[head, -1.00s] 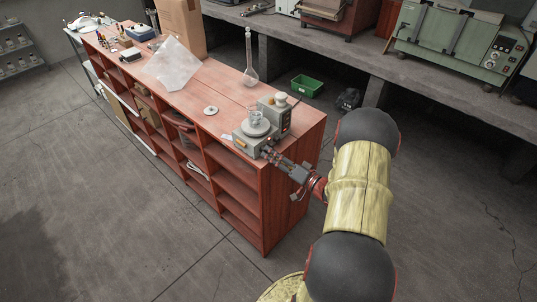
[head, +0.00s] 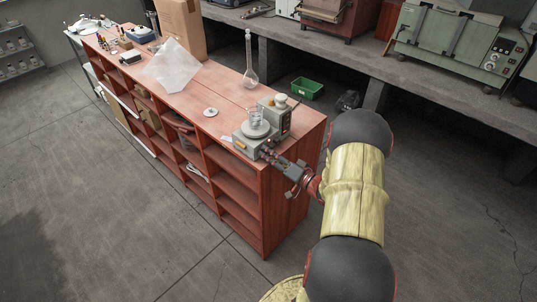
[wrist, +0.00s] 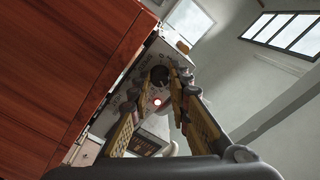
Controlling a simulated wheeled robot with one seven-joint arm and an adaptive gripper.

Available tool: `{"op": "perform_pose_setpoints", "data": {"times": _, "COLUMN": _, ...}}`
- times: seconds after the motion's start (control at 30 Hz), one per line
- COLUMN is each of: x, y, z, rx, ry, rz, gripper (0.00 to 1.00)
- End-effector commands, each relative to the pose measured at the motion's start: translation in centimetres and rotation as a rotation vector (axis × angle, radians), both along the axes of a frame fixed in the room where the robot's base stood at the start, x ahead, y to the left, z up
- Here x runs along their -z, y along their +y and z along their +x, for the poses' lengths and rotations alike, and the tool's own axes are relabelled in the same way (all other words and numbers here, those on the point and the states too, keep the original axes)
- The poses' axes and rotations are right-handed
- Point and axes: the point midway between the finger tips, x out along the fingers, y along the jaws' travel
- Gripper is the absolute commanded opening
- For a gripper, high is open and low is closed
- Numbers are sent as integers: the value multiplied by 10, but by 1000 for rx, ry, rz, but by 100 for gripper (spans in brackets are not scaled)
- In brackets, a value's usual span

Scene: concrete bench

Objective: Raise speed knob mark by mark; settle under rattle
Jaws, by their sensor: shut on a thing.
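The grey stirrer (head: 247,145) stands at the near right end of the red bench top, with a round plate (head: 256,130) on it. A small clear glass vessel (head: 256,117) sits on the plate; its contents are too small to make out. In the wrist view the dark round speed knob (wrist: 159,75) is on the grey front panel. My gripper (wrist: 157,86) has one finger on each side of the knob and is shut on it. A small light (wrist: 157,102) glows beside the knob. In the head view my gripper (head: 267,154) hides the knob.
A grey box with a white-topped jar (head: 281,98) stands behind the stirrer. Floor in front is clear.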

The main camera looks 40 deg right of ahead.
Motion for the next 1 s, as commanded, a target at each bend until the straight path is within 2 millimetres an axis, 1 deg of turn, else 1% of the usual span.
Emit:
{"op": "perform_pose_setpoints", "data": {"times": 0.03, "x": 0, "y": 0, "z": 0, "rx": 1, "ry": 1, "rz": 0, "gripper": 8}}
{"op": "perform_pose_setpoints", "data": {"times": 0.17, "x": 0, "y": 0, "z": 0, "rx": 1, "ry": 1, "rz": 0, "gripper": 0}}
{"op": "perform_pose_setpoints", "data": {"times": 0.47, "x": -1, "y": 0, "z": 0, "rx": 1, "ry": 3, "rz": 22, "gripper": 0}}
{"op": "perform_pose_setpoints", "data": {"times": 0.63, "x": -3, "y": 0, "z": 0, "rx": 1, "ry": 13, "rz": 123, "gripper": 0}}
{"op": "perform_pose_setpoints", "data": {"times": 1.0, "x": -1, "y": 0, "z": 0, "rx": 2, "ry": 33, "rz": 390, "gripper": 0}}
